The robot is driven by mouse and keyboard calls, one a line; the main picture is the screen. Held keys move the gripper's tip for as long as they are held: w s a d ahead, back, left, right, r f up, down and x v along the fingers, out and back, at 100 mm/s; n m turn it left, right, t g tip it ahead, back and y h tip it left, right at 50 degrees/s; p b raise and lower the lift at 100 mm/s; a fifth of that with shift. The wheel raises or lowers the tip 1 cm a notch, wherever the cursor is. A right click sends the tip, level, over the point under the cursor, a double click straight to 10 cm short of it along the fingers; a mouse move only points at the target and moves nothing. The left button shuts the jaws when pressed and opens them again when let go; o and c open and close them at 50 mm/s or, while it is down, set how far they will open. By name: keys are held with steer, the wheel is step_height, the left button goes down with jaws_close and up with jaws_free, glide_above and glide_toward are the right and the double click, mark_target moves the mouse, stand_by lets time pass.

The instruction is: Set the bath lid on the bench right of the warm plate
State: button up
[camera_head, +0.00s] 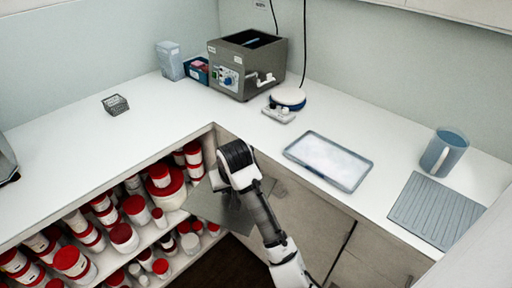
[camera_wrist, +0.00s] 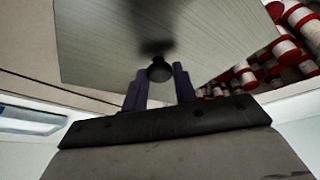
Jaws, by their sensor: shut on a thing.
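The bath lid is a flat grey metal sheet (camera_head: 207,208) with a black knob. My gripper (camera_head: 231,199) is shut on the knob and holds the lid in the air in front of the bench's inner corner, over the shelf opening. In the wrist view the lid (camera_wrist: 100,50) fills the top, and its knob sits between the two fingers of my gripper (camera_wrist: 159,84). The water bath (camera_head: 232,75), a grey box with a dial, stands uncovered at the back corner. The round white-topped device with a blue side (camera_head: 288,96), apparently the warm plate, stands on the bench right of the bath.
A blue-rimmed tray (camera_head: 328,160) lies on the right bench (camera_head: 385,135). Bench between warm plate and tray is clear. Red-lidded tubs (camera_head: 123,237) fill the shelves below. A cable hangs behind the warm plate.

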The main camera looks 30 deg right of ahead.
steer(key=w+a+f+n, duration=0.1)
steer(key=a+f, duration=0.6)
steer(key=f, duration=0.4)
steer(key=w+a+f, duration=0.1)
steer(key=a+f, duration=0.7)
steer(key=f, duration=0.3)
steer(key=shift+w+n+y, duration=0.3)
steer(key=shift+w+n, duration=0.05)
steer(key=shift+n, duration=0.05)
